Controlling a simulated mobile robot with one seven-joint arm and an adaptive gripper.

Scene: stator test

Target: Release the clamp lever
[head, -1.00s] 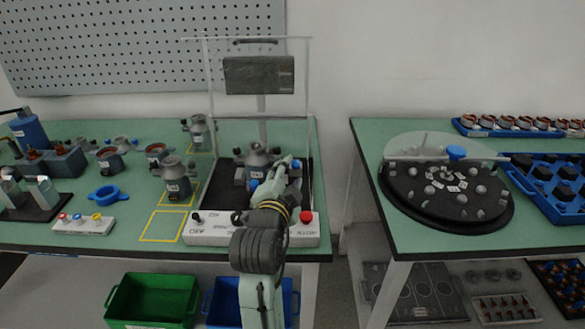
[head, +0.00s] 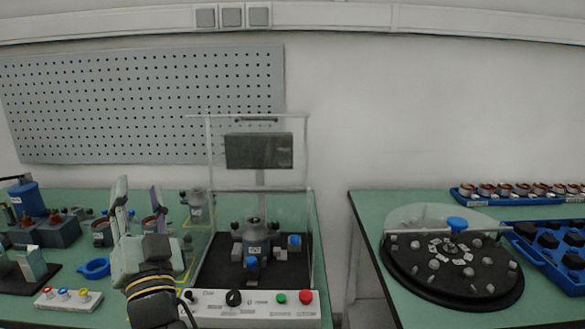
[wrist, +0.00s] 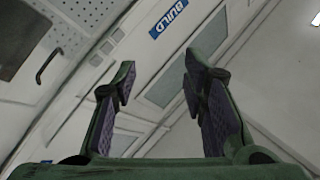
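The test stand holds a grey motor-like unit (head: 256,232) on a black base plate (head: 217,262), inside a clear-sided frame. Two blue-tipped parts show at the unit: a front blue tip (head: 251,262) and a right blue tip (head: 294,240). I cannot tell for sure which is the clamp lever, or whether it is clamped. My gripper (head: 138,198) is raised to the left of the stand, apart from it, fingers pointing up.
A control panel (head: 215,311) with a black knob, green button and red button (head: 306,297) fronts the stand. A dark screen (head: 258,151) hangs above. A round black turntable (head: 420,283) stands on the right table.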

